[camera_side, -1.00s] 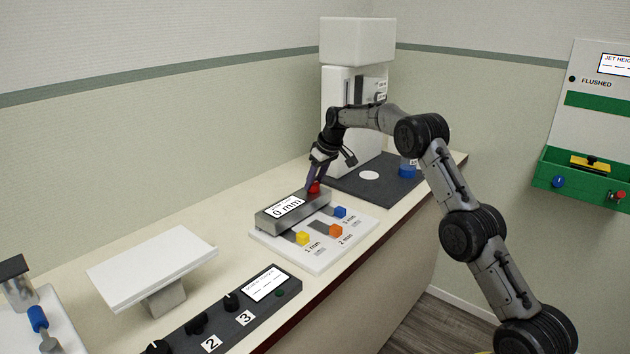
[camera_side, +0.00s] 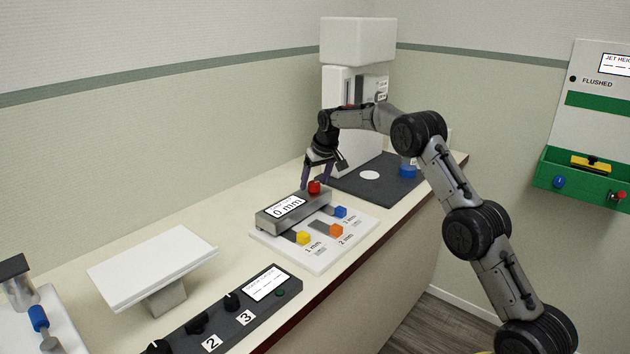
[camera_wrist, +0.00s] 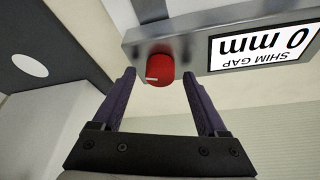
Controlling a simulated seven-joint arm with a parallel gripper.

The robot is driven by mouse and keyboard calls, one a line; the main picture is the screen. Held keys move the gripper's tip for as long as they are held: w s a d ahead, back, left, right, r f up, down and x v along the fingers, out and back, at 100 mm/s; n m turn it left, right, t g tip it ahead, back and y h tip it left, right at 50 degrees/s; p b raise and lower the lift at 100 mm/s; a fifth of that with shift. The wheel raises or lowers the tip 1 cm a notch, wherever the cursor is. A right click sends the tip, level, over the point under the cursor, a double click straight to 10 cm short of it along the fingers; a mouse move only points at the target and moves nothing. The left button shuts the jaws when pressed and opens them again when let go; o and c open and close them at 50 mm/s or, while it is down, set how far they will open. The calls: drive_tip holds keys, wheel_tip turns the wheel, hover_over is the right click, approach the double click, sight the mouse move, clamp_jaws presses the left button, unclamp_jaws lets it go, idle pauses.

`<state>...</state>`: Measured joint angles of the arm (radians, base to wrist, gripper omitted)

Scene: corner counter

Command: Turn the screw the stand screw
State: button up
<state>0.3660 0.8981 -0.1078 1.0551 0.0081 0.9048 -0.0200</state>
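A red knob (camera_side: 314,187) with a white mark sits at the far end of the grey shim gap block (camera_side: 267,222), whose display reads 0 mm. My gripper (camera_side: 317,184) is just behind it. In the wrist view the red knob (camera_wrist: 159,69) shows between and slightly beyond the tips of my open gripper (camera_wrist: 158,76), with a gap on both sides. No thing is labelled as the stand screw; I cannot tell whether the red knob is it.
Yellow (camera_side: 303,238), orange (camera_side: 336,230) and blue (camera_side: 341,211) blocks lie on the white board in front. A white machine (camera_side: 357,42) stands behind the mat. A tilted white plate (camera_side: 150,265) and a dark dial panel (camera_side: 262,306) are nearer. Bare counter separates them.

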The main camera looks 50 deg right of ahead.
drive_tip(key=v, duration=1.4)
drive_tip(key=shift+f, duration=0.15)
idle(0.5)
drive_tip(key=x, duration=1.3)
drive_tip(key=shift+w+f, duration=0.2)
drive_tip(key=shift+f, duration=0.1)
clamp_jaws()
